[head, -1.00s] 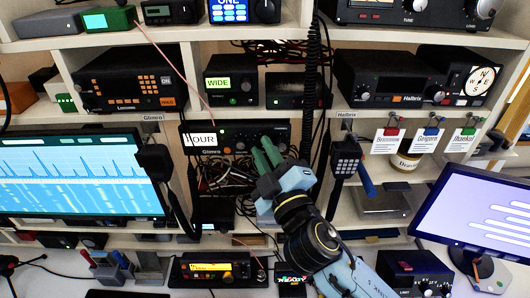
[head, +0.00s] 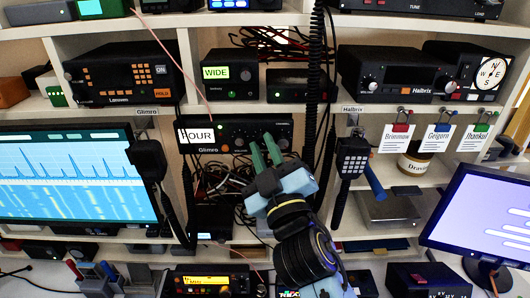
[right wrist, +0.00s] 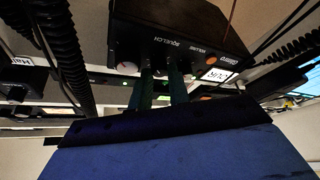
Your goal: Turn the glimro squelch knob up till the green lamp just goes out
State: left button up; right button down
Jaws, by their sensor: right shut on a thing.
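In the right wrist view the fingers (right wrist: 157,84) stand on either side of a spot just below the "SQUELCH" label on the radio (right wrist: 185,30). They are shut on the squelch knob, which is mostly hidden between them. My left gripper is not in view.
A "WIDE" radio (head: 229,79) and a small dark box (head: 300,85) stand on the shelf above. A handheld microphone (head: 354,160) hangs at right, near a coiled black cord (head: 313,60). Tangled cables lie below the Glimro radio.

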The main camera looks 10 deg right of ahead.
jog(key=c, duration=1.3)
grip_release()
jog(key=shift+c, duration=0.2)
jog(key=shift+s, duration=0.1)
jog(key=b+v, duration=0.3)
jog(key=v, duration=1)
jog(key=shift+b, duration=0.4)
jog(key=shift+f, duration=0.1)
